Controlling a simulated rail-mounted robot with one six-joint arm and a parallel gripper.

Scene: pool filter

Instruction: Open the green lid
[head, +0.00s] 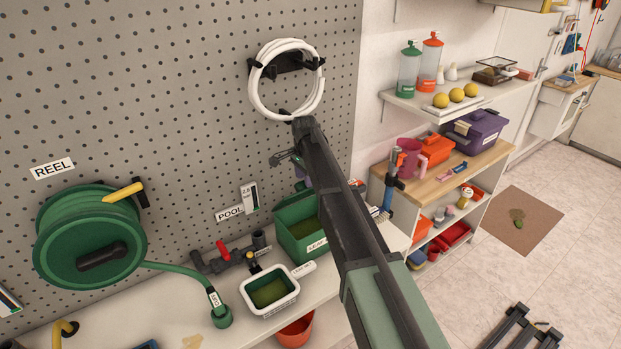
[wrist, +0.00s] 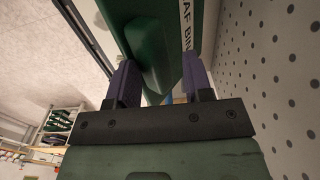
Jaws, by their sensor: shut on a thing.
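The green leaf bin (head: 291,243) stands on the bench against the pegboard, its label partly covered by my arm. Its top is open in part, with an olive-green inside showing. My gripper (head: 303,183) is at the bin's back upper edge, mostly hidden behind my arm. In the wrist view, the purple fingers of my gripper (wrist: 159,65) stand either side of a dark green part, which looks like the green lid (wrist: 150,45). A white label ending in "AF BIN" shows beside it. The exact contact is hard to see.
A white-rimmed tray (head: 268,309) stands in front of the bin. Pipes with a red valve (head: 223,250) lie to its left. A green hose reel (head: 88,238) and a white coiled hose (head: 256,98) hang on the pegboard. A shelf unit (head: 463,167) stands right.

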